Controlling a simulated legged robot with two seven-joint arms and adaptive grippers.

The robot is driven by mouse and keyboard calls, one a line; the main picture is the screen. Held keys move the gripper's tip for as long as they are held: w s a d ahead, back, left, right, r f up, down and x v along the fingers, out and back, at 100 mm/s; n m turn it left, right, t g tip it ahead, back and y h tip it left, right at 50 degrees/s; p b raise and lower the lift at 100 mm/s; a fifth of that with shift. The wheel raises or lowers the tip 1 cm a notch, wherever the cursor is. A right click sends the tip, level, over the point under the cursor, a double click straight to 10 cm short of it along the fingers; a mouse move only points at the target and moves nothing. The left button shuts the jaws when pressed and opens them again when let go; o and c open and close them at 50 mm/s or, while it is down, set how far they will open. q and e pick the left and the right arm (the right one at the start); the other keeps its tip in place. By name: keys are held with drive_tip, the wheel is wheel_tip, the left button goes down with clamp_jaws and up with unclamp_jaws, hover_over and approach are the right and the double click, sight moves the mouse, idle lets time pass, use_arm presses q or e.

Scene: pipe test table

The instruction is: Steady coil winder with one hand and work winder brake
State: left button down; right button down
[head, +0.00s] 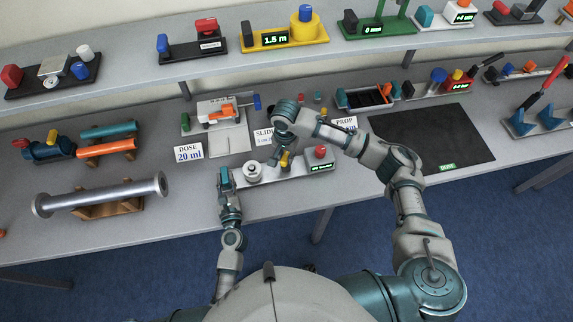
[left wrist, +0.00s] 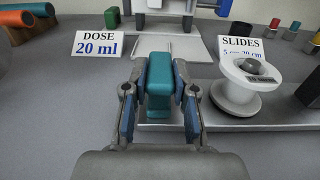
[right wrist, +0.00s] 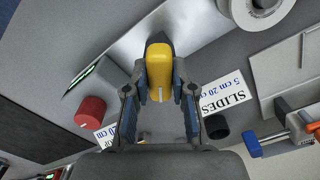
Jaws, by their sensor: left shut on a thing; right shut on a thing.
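The coil winder is a grey base plate (head: 288,179) near the front edge of the table. It carries a white spool (head: 253,172), a red knob (head: 320,151) and a lit green display (head: 321,167). In the left wrist view a teal block-shaped grip (left wrist: 159,85) stands upright at the plate's left end, left of the spool. My left gripper (left wrist: 159,108) is shut on the teal grip. In the right wrist view a yellow lever (right wrist: 159,72) sits between the fingers of my right gripper (right wrist: 160,92), which is shut on it. The lever's base is hidden.
A "DOSE 20 ml" card (head: 188,152) and a "SLIDES" card (left wrist: 251,50) stand behind the winder. A black mat (head: 430,137) lies to the right, and a grey flanged pipe (head: 100,195) rests on wooden supports to the left. A shelf (head: 250,66) with several devices runs above.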

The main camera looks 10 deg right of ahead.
drive_tip(key=m, duration=0.3)
drive_tip(key=shift+m, duration=0.3)
drive_tip(key=shift+m, duration=1.8)
use_arm(q)
drive_tip(key=shift+a, duration=0.1)
use_arm(e)
drive_tip(key=m, duration=0.3)
drive_tip(key=shift+d, duration=0.1)
drive_tip(key=c, duration=0.9)
unclamp_jaws()
